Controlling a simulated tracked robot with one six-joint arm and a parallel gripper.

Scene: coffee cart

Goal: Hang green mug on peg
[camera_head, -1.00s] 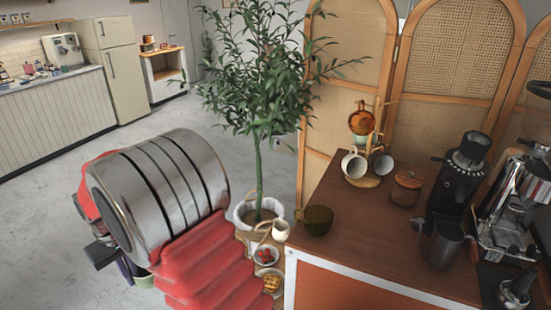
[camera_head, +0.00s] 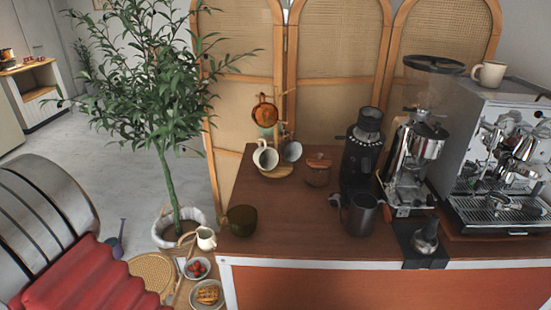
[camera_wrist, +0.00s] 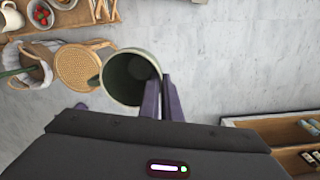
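The green mug (camera_wrist: 130,76) shows in the wrist view, its open mouth toward the camera. My gripper (camera_wrist: 164,97) is shut on the right side of its rim, with the mug wall between the two purple fingers. The wooden mug stand (camera_head: 276,171) is at the back left of the counter. An amber mug (camera_head: 264,115), a white mug (camera_head: 265,158) and a grey mug (camera_head: 291,151) hang on its pegs. A pale green piece (camera_head: 265,131) shows partly behind the amber mug.
A dark olive mug (camera_head: 241,220) stands at the counter's (camera_head: 290,235) left edge. A potted tree (camera_head: 168,180) and low food table (camera_head: 182,292) stand left of the counter.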

